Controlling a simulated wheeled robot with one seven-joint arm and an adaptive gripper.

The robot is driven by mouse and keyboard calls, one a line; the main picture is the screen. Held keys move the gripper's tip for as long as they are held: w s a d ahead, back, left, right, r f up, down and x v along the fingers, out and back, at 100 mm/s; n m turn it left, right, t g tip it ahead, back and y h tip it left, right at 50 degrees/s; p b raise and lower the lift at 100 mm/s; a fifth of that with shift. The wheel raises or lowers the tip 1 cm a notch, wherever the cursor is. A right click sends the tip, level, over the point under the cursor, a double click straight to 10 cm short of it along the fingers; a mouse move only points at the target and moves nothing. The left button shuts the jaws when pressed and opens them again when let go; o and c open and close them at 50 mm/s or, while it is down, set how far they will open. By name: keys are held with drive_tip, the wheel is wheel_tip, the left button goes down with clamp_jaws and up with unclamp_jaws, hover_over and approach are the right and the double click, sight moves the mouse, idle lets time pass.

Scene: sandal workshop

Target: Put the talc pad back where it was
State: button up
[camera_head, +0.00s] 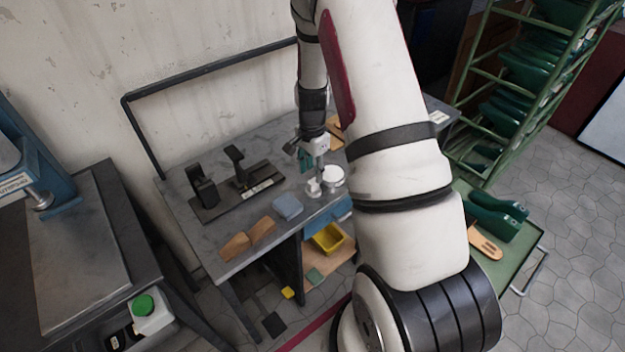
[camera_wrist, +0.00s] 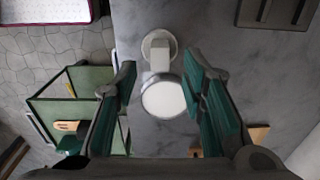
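A round white disc with a grey rim, which looks like the talc pad (camera_wrist: 163,98), shows between my fingers in the wrist view. It also shows in the head view (camera_head: 333,175), on the grey bench top. A small white block on a round white base (camera_wrist: 159,45) is right beside it; I cannot tell whether the two are joined. My gripper (camera_head: 312,158) points down above them. In the wrist view my gripper (camera_wrist: 160,105) has its green-padded fingers spread wide, with nothing clearly held between them.
On the grey bench (camera_head: 224,256) lie a pale blue block (camera_head: 287,206), tan blocks (camera_head: 235,247) and a dark stand with black posts (camera_head: 242,192). A yellow bin (camera_head: 327,237) sits below. A green rack (camera_head: 500,95) and a green cart (camera_head: 515,262) with sandal forms are right.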

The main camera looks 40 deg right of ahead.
wheel_tip(320, 180, up, 6)
wheel_tip(320, 180, up, 10)
drive_tip(key=n+t, duration=0.1)
drive_tip(key=n, duration=0.2)
hover_over(312, 182)
drive_tip(key=a, duration=0.5)
drive_tip(key=s+a+r+n+t, duration=0.1)
drive_tip(key=s+a+r+n, duration=0.45)
drive_tip(key=r, duration=0.35)
drive_tip(key=s+a+r+n+t, duration=0.1)
drive_tip(key=s+a+r+n, duration=0.3)
drive_tip(key=s, duration=0.4)
drive_tip(key=s+a+r+n+t, duration=0.1)
drive_tip(key=s+a+r+n, duration=0.3)
drive_tip(key=s, duration=0.5)
drive_tip(key=shift+a+r+n+t, duration=0.35)
drive_tip(key=shift+n+t, duration=0.05)
drive_tip(key=shift+n, duration=0.15)
drive_tip(key=shift+c, duration=0.6)
